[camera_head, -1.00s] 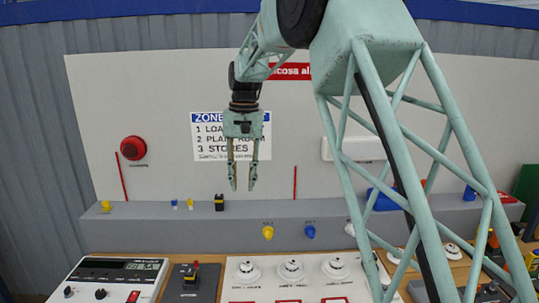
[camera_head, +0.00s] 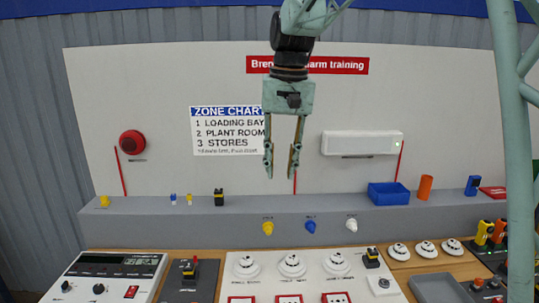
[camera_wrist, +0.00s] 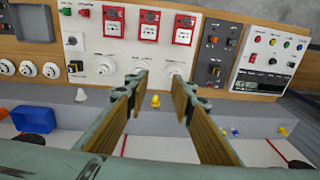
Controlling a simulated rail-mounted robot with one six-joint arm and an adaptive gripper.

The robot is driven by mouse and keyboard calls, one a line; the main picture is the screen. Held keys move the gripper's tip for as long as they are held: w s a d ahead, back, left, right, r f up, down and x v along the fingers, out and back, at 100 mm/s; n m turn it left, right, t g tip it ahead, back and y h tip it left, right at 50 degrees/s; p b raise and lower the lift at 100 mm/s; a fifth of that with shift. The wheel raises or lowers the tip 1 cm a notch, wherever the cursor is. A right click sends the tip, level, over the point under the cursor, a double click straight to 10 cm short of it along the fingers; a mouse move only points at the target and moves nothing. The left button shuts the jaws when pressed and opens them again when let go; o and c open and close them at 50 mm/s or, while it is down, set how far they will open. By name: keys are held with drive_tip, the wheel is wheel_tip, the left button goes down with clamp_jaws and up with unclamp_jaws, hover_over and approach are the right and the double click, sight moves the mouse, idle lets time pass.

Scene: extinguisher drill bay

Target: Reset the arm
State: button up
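My gripper (camera_head: 282,160) hangs fingers-down in front of the upright grey-white board, above the grey ledge. Its two fingers are apart and nothing is between them. In the wrist view my gripper (camera_wrist: 160,90) also shows open and empty, with a yellow knob (camera_wrist: 155,101) on the ledge face seen beyond the gap. My gripper touches nothing that I can see.
Below are the alarm panel (camera_head: 110,267), round detectors (camera_head: 291,266) and red call points (camera_head: 289,299). A blue bin (camera_head: 388,194) and an orange cylinder (camera_head: 425,187) stand on the ledge (camera_head: 150,206). A white light unit (camera_head: 361,143) and a red sounder (camera_head: 132,142) are on the board.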

drive_tip(key=s+d+t+b, duration=0.1)
drive_tip(key=s+d, duration=0.3)
drive_tip(key=s, duration=0.4)
drive_tip(key=s+d+b, duration=0.1)
drive_tip(key=s+d, duration=0.3)
drive_tip(key=s, duration=0.3)
drive_tip(key=s+d+t+b, duration=0.15)
drive_tip(key=s+d, duration=0.25)
drive_tip(key=s, duration=0.4)
drive_tip(key=s+d+f+b, duration=0.1)
drive_tip(key=s+d+f, duration=0.1)
drive_tip(key=s, duration=0.4)
drive_tip(key=s+d+f+b, duration=0.1)
drive_tip(key=s+d+f, duration=0.1)
drive_tip(key=s+f, duration=0.2)
drive_tip(key=s+d+f+b, duration=0.1)
drive_tip(key=s+f, duration=0.3)
drive_tip(key=s, duration=0.6)
drive_tip(key=shift+s+d+h, duration=0.2)
drive_tip(key=shift+d+h, duration=0.2)
drive_tip(key=shift+d, duration=0.1)
